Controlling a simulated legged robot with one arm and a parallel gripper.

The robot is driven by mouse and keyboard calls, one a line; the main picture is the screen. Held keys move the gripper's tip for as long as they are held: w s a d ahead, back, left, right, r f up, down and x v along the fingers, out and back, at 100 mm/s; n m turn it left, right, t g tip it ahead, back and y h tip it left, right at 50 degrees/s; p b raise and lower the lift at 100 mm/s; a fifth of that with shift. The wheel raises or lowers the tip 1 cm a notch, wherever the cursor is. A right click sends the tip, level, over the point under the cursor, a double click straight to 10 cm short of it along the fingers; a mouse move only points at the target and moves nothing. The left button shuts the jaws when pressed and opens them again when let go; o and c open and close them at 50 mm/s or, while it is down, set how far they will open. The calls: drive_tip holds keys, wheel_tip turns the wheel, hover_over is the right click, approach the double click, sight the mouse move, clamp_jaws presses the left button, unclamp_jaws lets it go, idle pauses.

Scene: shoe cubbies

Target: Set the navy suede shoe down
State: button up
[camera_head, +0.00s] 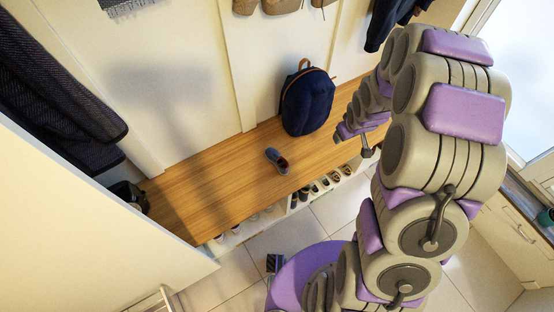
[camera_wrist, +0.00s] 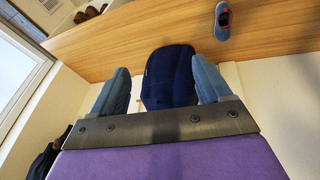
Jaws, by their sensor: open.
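The navy suede shoe (camera_head: 277,161), blue-grey with a reddish inside, sits upright on the wooden bench (camera_head: 200,190), left of the backpack. In the wrist view the shoe (camera_wrist: 222,20) is at the top right on the same bench top (camera_wrist: 130,45), beyond and apart from the fingers. My gripper (camera_wrist: 160,62) is open, with its two blue-grey fingers spread wide and nothing held between them. In the head view my arm reaches over the right part of the bench, to the right of the shoe, and the fingers are small and hard to make out.
A navy backpack (camera_head: 307,101) stands on the bench against the wall, and shows between my fingers in the wrist view (camera_wrist: 168,78). Several shoes (camera_head: 315,188) sit in cubbies under the bench's front edge. Dark coats (camera_head: 60,85) hang at left. The bench around the shoe is clear.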

drive_tip(key=w+a+f+n+t+y, duration=0.15)
drive_tip(key=w+f, duration=0.25)
drive_tip(key=f, duration=0.7)
drive_tip(key=t+y, duration=0.6)
approach(286, 169)
drive_tip(key=b+x, duration=0.2)
drive_tip(key=x, duration=0.5)
drive_tip(key=shift+f, duration=0.2)
drive_tip(key=shift+r+b+x, duration=0.1)
drive_tip(key=shift+b+x, duration=0.55)
drive_tip(key=shift+x, duration=0.95)
drive_tip(key=shift+r+b+x, duration=0.15)
drive_tip(key=shift+b+x, duration=0.5)
drive_tip(key=shift+x, duration=1)
drive_tip(key=shift+w, duration=0.1)
drive_tip(key=c, duration=1.2)
